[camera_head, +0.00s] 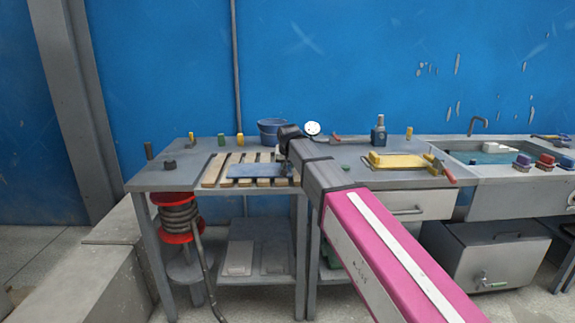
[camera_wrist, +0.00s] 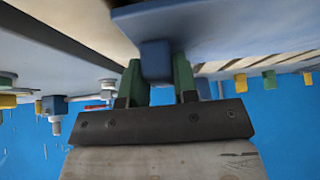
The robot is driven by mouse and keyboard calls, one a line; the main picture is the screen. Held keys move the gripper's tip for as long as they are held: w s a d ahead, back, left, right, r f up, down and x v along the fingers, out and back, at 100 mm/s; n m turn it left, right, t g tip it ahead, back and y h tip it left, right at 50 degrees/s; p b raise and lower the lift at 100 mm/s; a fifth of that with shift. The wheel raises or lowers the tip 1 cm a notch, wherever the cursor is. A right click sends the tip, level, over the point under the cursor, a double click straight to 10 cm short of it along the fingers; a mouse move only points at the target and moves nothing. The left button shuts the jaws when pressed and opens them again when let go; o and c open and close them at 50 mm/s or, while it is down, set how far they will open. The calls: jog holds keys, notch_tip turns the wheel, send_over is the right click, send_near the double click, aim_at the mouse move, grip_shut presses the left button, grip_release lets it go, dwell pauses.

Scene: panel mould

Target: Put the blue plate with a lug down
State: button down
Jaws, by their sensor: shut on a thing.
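The blue plate with a lug (camera_head: 256,171) is level or nearly so over the right part of a wooden slatted rack (camera_head: 213,170) on the workbench. Whether it rests on the slats or hangs just above them I cannot tell. In the wrist view, which looks upside down, the plate (camera_wrist: 215,25) fills the top and its square blue lug (camera_wrist: 157,62) sticks out. My gripper (camera_wrist: 158,76) has its green fingers on both sides of the lug, shut on it. In the head view my arm hides the fingers.
A blue bowl (camera_head: 271,130) stands behind the rack. Several small yellow and green blocks line the bench's back. Right of my arm are a blue bottle (camera_head: 378,132), a yellow plate (camera_head: 398,161) and a sink (camera_head: 490,155). The rack's left slats are bare.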

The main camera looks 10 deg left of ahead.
jog(key=c, duration=0.9)
grip_release()
jog(key=v, duration=1.2)
